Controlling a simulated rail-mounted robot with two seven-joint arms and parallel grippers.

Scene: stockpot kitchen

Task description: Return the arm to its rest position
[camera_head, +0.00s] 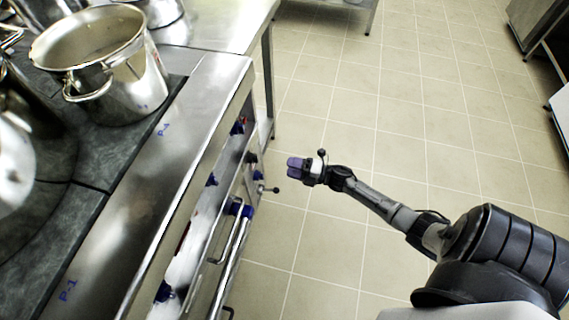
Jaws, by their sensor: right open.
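My right arm comes in from the lower right and reaches left over the tiled floor. My right gripper (294,167) is at its end, with purple-blue fingertips, close to the front of the stove. It is open and holds nothing that I can see. It appears apart from the stove knobs and handle. My left gripper is not in view.
A steel stove (203,108) runs along the left, with knobs and an oven handle (232,247) on its front. A large stockpot (128,88) stands on its dark top. The tiled floor (420,110) is clear. Steel tables stand at the upper right.

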